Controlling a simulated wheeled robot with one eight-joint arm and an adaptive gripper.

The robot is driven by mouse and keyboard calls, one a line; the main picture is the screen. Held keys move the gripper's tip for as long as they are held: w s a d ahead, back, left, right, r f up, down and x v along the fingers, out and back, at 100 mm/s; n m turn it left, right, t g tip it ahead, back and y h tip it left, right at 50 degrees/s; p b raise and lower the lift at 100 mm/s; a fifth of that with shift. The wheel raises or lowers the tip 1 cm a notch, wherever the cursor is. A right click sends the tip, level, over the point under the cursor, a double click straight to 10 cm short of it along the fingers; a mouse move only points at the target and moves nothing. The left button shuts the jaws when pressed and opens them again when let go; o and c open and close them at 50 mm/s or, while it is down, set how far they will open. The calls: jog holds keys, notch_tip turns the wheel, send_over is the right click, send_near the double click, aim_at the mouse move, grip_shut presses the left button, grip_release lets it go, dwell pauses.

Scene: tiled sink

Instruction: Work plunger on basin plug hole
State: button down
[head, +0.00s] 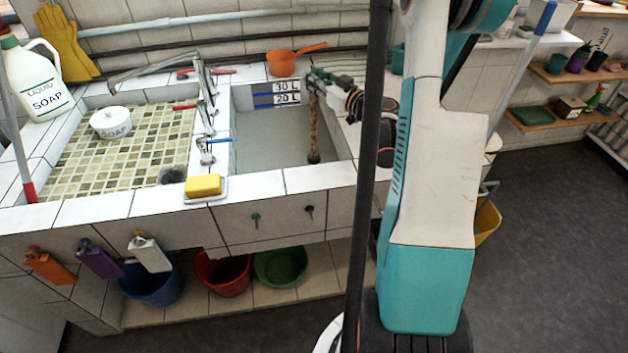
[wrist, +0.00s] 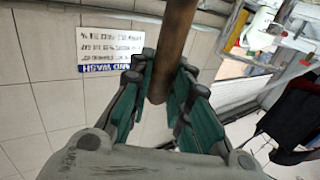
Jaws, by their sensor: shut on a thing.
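The plunger (head: 314,122) stands nearly upright in the right-hand basin (head: 268,150), its brown wooden handle up and its dark cup (head: 313,157) low near the basin's right side. My gripper (head: 318,82) is shut on the upper part of the handle. In the wrist view the handle (wrist: 174,45) passes between the green-padded fingers of my gripper (wrist: 163,85). The plug hole is not visible, and I cannot tell whether the cup covers it.
The tap (head: 207,95) stands left of the basin. An orange pan (head: 283,64) sits on the back ledge, and yellow soap (head: 203,186) on the front ledge. A soap jug (head: 35,80) is far left. Buckets stand below. Open floor lies right.

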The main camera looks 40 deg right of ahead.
jog(key=shift+f, duration=0.15)
dwell(0.3)
jog(key=shift+r+p, duration=0.35)
jog(key=shift+r, duration=0.4)
jog(key=shift+f, duration=0.15)
jog(key=shift+f+b, duration=0.4)
jog(key=shift+f, duration=0.2)
jog(key=shift+r, duration=0.15)
jog(key=shift+r+p, duration=0.4)
jog(key=shift+r, duration=0.15)
jog(key=shift+f, duration=0.2)
dwell(0.4)
